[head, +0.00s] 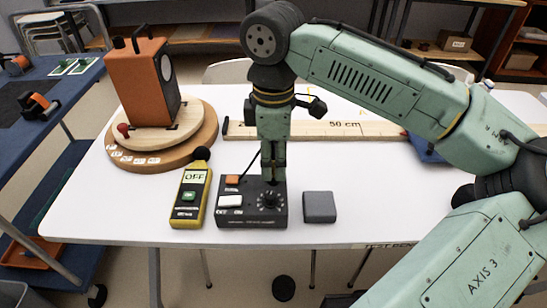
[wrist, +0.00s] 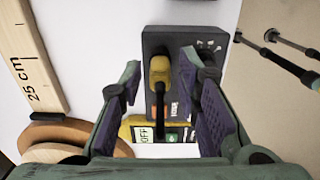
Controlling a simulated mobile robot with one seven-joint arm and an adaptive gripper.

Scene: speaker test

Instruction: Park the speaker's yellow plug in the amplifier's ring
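The dark amplifier box (head: 238,211) stands near the table's front edge, with an orange switch, a white button and a dial. In the wrist view, the yellow plug (wrist: 159,70) shows over the amplifier (wrist: 187,38), with a black cable running from it. I cannot tell whether it sits in a socket or a ring; no ring is clearly visible. My gripper (head: 272,180) points down over the amplifier's far side and hides the plug in the head view. Its fingers (wrist: 161,72) are apart, one on each side of the plug, with gaps. The orange speaker (head: 143,83) stands on a round wooden turntable.
A yellow meter (head: 190,200) reading OFF lies left of the amplifier, close beside it. A grey block (head: 319,207) lies to its right. A wooden ruler (head: 345,130) lies behind. The white table (head: 375,205) is clear right of the block.

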